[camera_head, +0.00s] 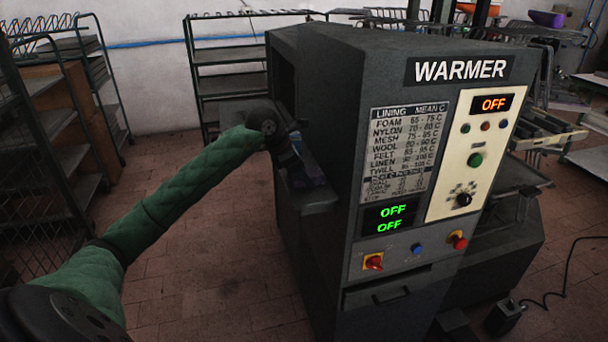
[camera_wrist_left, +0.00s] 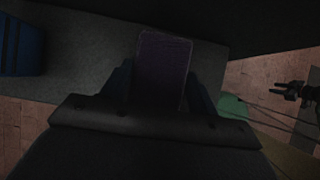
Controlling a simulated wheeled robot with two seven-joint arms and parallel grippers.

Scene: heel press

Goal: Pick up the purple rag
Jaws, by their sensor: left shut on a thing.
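The purple rag (camera_wrist_left: 163,65) is a dark purple, flat piece between the two fingers of my left gripper (camera_wrist_left: 160,90) in the left wrist view. The gripper is shut on it, and the rag reaches forward past the fingertips. In the head view my left gripper (camera_head: 304,160) is at the left-side opening of the warmer (camera_head: 335,75), over its grey ledge. My right gripper is not seen in the head view.
A blue block (camera_wrist_left: 22,47) lies on the grey surface in the left wrist view. The warmer's wall and ledge (camera_head: 315,200) are close around my left gripper. Wire racks (camera_head: 225,85) stand behind. A foot pedal (camera_head: 505,318) with a cable is on the floor at right.

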